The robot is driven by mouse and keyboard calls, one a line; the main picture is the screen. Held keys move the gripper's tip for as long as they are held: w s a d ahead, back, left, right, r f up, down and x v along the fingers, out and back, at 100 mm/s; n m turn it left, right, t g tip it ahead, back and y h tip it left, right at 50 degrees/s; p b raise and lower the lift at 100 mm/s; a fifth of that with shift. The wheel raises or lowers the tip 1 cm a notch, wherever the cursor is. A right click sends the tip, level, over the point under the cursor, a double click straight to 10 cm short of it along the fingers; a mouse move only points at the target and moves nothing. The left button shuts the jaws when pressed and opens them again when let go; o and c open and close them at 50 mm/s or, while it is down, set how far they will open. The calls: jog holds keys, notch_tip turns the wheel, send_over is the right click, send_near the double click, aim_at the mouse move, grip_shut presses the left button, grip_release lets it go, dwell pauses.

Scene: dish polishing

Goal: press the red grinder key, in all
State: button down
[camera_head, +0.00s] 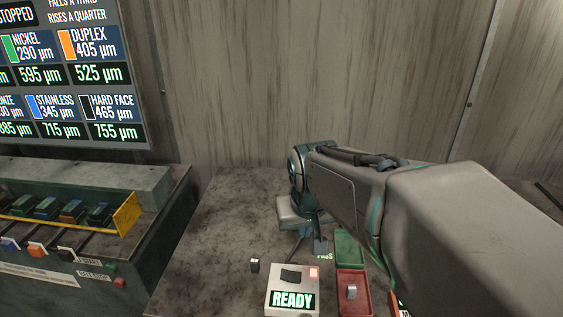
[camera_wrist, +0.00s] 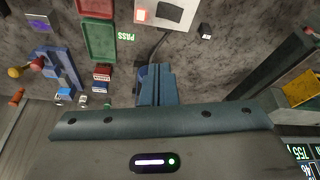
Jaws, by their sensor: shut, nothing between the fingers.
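The grinder (camera_head: 75,255) stands at the left of the head view, with a yellow guard (camera_head: 126,213) and a row of coloured blocks. A small red key (camera_head: 118,283) sits on its front right edge, below a green key (camera_head: 108,262). My gripper (camera_head: 320,247) is shut and empty over the bench, well to the right of the red key and apart from it. In the wrist view my gripper (camera_wrist: 157,80) points down at the bench near the green tray.
A READY box (camera_head: 292,297) with a lit orange-red square stands at the front. A red tray (camera_head: 353,300) holding a small metal piece and a green tray (camera_head: 349,246) lie beside it. A small dark block (camera_head: 255,265) is left of the box. A readout board (camera_head: 75,75) hangs at upper left.

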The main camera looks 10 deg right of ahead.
jog(key=w+d+m+t+y, duration=0.2)
jog(key=w+d, duration=0.1)
jog(key=w, duration=2)
jog(key=w+d+f+m+t+y+p, duration=0.1)
jog(key=w+d+m+t, duration=0.1)
jog(key=w+d, duration=0.6)
jog(key=shift+w+d+m+t, duration=0.2)
jog(key=shift+w+m+t, duration=0.25)
jog(key=shift+w, duration=1.75)
jog(key=shift+f, duration=0.1)
jog(key=shift+f+b, duration=2.7)
jog(key=shift+f, duration=1.65)
jog(key=shift+f, duration=0.1)
jog(key=shift+f+b, duration=0.3)
jog(key=shift+b, duration=0.1)
